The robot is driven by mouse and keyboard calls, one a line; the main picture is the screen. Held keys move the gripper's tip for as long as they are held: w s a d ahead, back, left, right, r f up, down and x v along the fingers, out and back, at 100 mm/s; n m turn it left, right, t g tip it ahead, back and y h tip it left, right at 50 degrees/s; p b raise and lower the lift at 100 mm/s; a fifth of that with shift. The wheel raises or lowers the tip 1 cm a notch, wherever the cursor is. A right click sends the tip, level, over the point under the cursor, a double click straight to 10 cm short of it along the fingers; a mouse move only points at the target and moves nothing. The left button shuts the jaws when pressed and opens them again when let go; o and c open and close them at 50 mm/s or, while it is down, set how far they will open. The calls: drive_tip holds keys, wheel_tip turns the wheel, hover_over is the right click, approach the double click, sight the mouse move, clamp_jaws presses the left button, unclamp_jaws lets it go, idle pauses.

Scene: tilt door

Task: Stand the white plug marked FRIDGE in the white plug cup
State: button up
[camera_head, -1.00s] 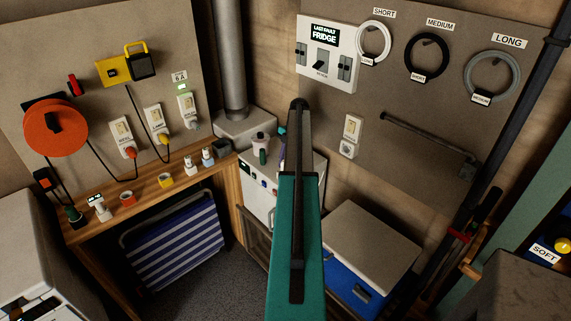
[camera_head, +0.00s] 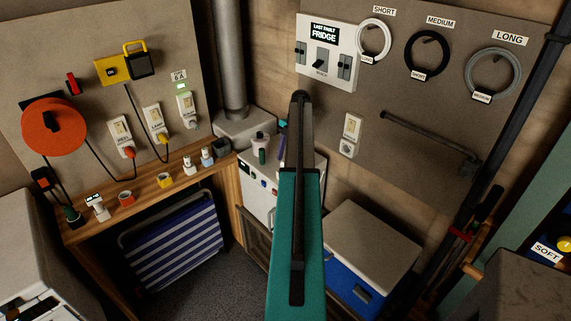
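A white plug (camera_head: 192,122) sits in the rightmost of three wall sockets (camera_head: 185,104), under a lit green light. Its marking is too small to read. Small cups stand on the wooden shelf below, among them a red one (camera_head: 126,199) and a yellow one (camera_head: 165,181). Small whitish items (camera_head: 188,166) stand to the right of the yellow cup; I cannot tell which is the white plug cup. My teal and dark arm rises through the middle of the view. It hides my gripper, so its fingers do not show.
A red plug (camera_head: 129,152) and a yellow plug (camera_head: 163,138) fill the other sockets, their cords hanging over the shelf. An orange reel (camera_head: 54,127) hangs at left. A white cabinet (camera_head: 257,190) with items on top and a flue pipe (camera_head: 232,60) stand near my arm.

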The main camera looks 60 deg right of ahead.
drive_tip(key=b+v, duration=0.2)
drive_tip(key=v, duration=0.8)
drive_tip(key=shift+d+r, duration=0.15)
drive_tip(key=shift+r, duration=0.2)
idle(0.6)
